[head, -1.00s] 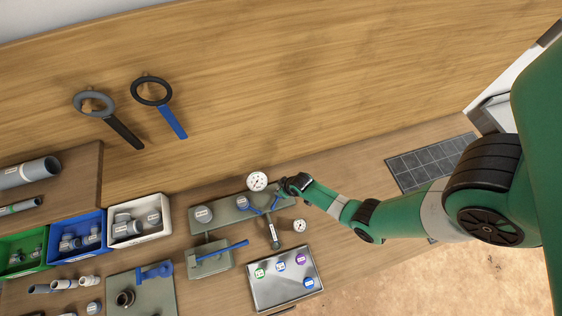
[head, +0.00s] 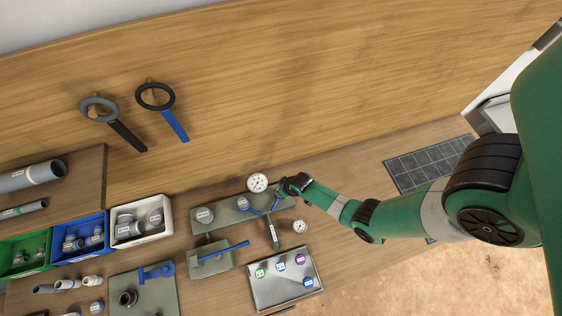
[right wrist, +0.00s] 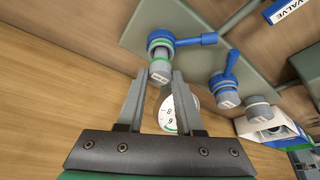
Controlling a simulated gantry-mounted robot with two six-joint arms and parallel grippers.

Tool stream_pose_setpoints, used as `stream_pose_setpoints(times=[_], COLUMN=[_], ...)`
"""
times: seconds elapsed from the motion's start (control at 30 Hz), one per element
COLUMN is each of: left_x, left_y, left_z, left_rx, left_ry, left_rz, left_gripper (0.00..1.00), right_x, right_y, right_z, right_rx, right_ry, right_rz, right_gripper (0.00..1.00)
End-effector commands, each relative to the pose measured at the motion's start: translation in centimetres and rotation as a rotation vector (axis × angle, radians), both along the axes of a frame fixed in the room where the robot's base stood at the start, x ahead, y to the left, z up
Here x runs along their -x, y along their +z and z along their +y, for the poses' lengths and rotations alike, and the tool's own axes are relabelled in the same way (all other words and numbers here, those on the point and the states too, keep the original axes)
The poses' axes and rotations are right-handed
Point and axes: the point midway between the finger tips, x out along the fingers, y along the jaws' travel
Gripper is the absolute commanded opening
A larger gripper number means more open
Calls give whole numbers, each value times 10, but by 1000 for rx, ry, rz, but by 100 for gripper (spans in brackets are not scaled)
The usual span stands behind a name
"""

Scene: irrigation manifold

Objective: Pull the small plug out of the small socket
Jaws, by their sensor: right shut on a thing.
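In the right wrist view a small grey plug (right wrist: 160,68) with a white label sits between the fingertips of my right gripper (right wrist: 159,78), which is shut on it. Right beyond it is a green-ringed end of the blue fitting (right wrist: 160,42), taken as the small socket, with a blue handle pointing right. The plug and the ringed end look in line; I cannot tell how deep the plug sits. In the head view my right gripper (head: 283,190) is at the right end of the grey-green manifold plate (head: 225,215), hiding the plug. My left gripper is not in view.
A round gauge (head: 257,183) stands close left of the gripper, and another gauge (head: 299,227) lies in front. A metal tray (head: 262,296) with coloured caps is nearer. Green, blue and white bins (head: 115,234) stand left. The wooden wall is behind.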

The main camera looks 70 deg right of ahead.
Motion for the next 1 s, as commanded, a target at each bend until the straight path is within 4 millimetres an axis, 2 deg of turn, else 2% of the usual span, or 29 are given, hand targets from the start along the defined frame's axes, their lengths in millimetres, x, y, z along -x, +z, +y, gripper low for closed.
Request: stream_pose_setpoints(times=[0.47,1.0], left_x=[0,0], left_y=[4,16], left_z=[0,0], left_rx=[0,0], left_ry=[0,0], left_rz=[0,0], left_gripper=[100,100], right_x=[0,0], right_y=[4,22], right_z=[0,0], right_rx=[0,0], right_ry=[0,0], right_rz=[0,1], right_gripper=[0,0])
